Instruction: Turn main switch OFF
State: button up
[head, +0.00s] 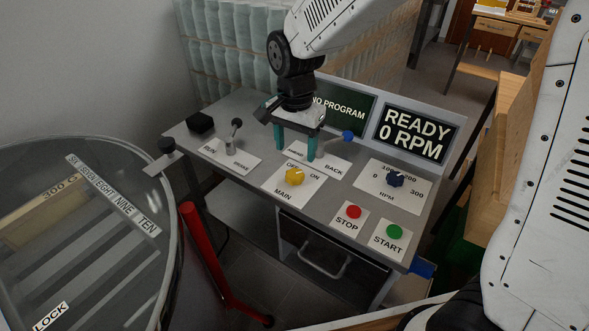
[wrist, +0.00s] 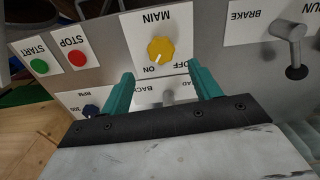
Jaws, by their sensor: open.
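The main switch is a yellow knob (head: 294,175) on a white plate marked MAIN, OFF and ON, on the grey control desk. In the wrist view the yellow knob (wrist: 160,49) lies just beyond the fingertips, roughly centred between them, and the plate's lettering is upside down. The knob's pale mark seems to face ON. My gripper (head: 296,147), with teal fingers, is open and empty, pointing down behind the knob in the head view. It also shows in the wrist view (wrist: 160,72). The fingers appear clear of the knob.
A blue-ended lever (head: 347,136) stands close right of my gripper. A brake lever (head: 233,130) is to the left. A dark blue RPM knob (head: 395,179), red STOP button (head: 353,212) and green START button (head: 393,231) are to the right. The display (head: 413,133) reads READY 0 RPM.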

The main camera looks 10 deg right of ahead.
aim_at(294, 174)
notch_tip(294, 174, down, 8)
jog(key=shift+a+r, duration=0.1)
dwell(0.4)
jog(key=shift+c, duration=0.3)
jog(key=c, duration=0.9)
